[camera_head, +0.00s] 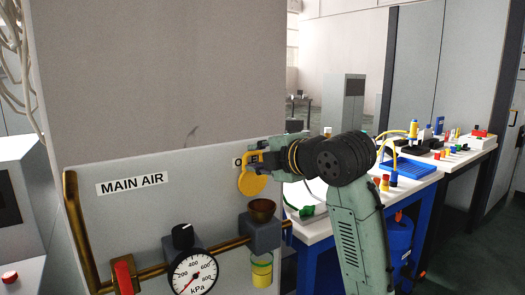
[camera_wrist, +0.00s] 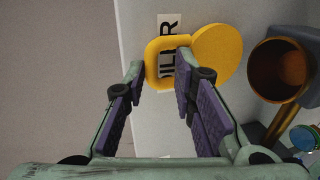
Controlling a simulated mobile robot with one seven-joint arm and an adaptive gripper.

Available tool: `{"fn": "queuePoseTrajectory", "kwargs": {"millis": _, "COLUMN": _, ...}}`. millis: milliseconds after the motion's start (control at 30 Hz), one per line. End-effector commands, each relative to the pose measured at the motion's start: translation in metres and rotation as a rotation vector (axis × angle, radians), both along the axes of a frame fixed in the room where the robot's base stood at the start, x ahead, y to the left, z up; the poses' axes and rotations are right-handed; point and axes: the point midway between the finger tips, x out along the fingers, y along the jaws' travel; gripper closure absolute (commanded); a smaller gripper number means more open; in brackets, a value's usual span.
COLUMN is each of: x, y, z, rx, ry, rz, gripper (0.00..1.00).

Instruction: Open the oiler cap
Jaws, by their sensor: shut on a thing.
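The yellow oiler cap (camera_head: 252,184) is off the oiler and held in the air above it, in front of the panel label. In the wrist view its round disc (camera_wrist: 218,56) is at the right, and its loop handle lies between the fingers of my gripper (camera_wrist: 161,64). My gripper (camera_head: 262,160) is shut on this handle. The oiler (camera_head: 264,234) is a grey block with an uncovered brown cup on top and a yellow-filled bowl below. The open cup (camera_wrist: 281,68) also shows in the wrist view, right of the disc and apart from it.
The grey panel (camera_head: 130,225) carries a MAIN AIR label, a brass pipe (camera_head: 74,225), a red valve handle (camera_head: 123,275) and a round gauge (camera_head: 193,273). A white table (camera_head: 310,225) with a blue tray and small parts stands to the right, behind my arm.

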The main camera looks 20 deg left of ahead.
Motion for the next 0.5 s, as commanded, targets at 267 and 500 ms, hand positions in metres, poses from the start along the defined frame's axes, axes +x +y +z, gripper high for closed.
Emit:
{"fn": "queuePoseTrajectory", "kwargs": {"millis": 267, "x": 0.0087, "y": 0.0014, "z": 0.0028, "rx": -0.046, "ry": 0.045, "rz": -0.014, "gripper": 1.00}}
{"fn": "queuePoseTrajectory", "kwargs": {"millis": 500, "x": 0.0093, "y": 0.0019, "z": 0.0008, "rx": -0.053, "ry": 0.052, "rz": -0.014, "gripper": 1.00}}
